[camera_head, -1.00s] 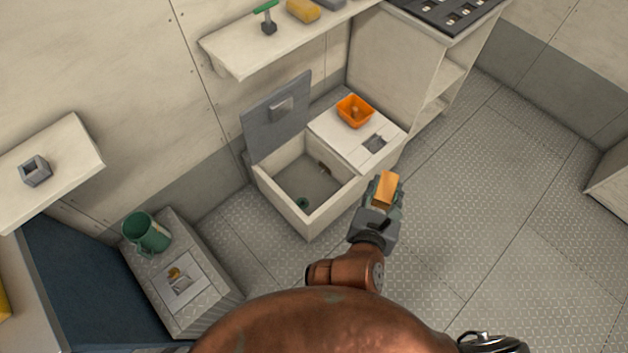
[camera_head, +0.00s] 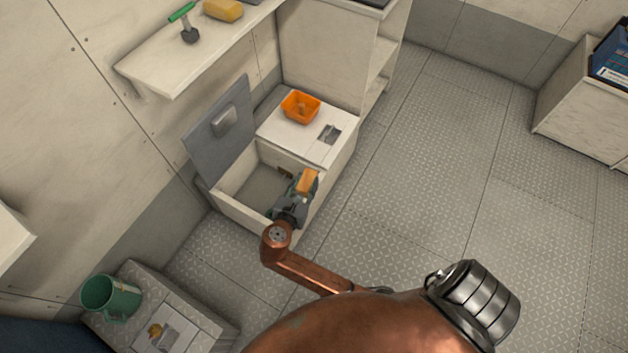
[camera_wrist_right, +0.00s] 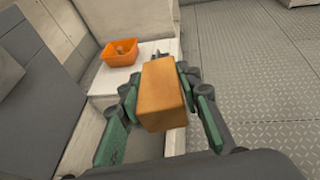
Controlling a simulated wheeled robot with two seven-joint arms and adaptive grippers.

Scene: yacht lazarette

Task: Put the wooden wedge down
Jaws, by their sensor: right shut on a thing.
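The wooden wedge (camera_head: 307,181) is an orange-brown block held in my right gripper (camera_head: 300,190). In the right wrist view the wedge (camera_wrist_right: 162,94) sits between the green-padded fingers of the right gripper (camera_wrist_right: 165,100), which are shut on it. In the head view the gripper and wedge are over the right side of the open locker bin (camera_head: 232,210), near its rim. How high they are above it is hard to tell. The gripper hides part of the bin's inside. My left gripper is not in view.
The bin's grey lid (camera_head: 220,130) stands open against the wall. An orange tray (camera_head: 301,106) with a small thing in it sits on the closed white top (camera_head: 285,133) beside the bin. Floor (camera_head: 450,180) to the right is clear.

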